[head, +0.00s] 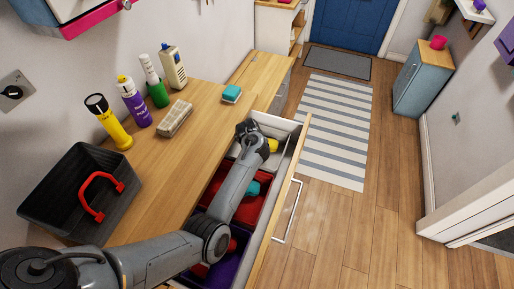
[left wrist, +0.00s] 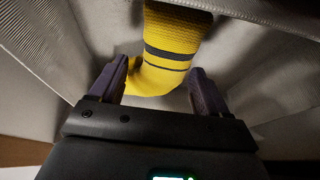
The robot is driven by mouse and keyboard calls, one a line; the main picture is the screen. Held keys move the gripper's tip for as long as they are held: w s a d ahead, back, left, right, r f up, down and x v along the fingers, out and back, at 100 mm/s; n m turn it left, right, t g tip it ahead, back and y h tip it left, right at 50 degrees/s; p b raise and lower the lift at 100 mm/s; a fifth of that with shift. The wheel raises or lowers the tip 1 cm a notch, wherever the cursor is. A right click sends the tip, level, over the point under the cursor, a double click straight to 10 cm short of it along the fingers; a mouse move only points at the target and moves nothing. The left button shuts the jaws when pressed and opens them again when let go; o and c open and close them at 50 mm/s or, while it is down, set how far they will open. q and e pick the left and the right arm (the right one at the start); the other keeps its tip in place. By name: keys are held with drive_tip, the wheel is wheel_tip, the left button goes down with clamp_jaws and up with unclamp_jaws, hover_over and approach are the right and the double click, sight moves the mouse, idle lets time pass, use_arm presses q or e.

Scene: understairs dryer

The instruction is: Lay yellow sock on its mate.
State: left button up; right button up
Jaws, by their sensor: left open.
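A yellow sock with dark stripes (left wrist: 168,45) lies in the pale far compartment of the open drawer; part of it shows as a yellow patch in the head view (head: 273,146). My left gripper (left wrist: 158,68) is down in that compartment, open, with its fingers on either side of the sock's near end. I cannot tell whether the fingers touch it. In the head view my left wrist hides much of the compartment, and I see no second yellow sock. My right gripper is not in view.
The drawer also has a red compartment (head: 210,187) with a teal item (head: 252,188), and a purple one (head: 226,270) with red items. The floor at right is clear.

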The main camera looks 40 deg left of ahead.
use_arm(q)
drive_tip(key=p+v, duration=0.4)
drive_tip(key=v, duration=0.8)
drive_tip(key=shift+r+p, duration=0.25)
drive_tip(key=shift+p, duration=0.15)
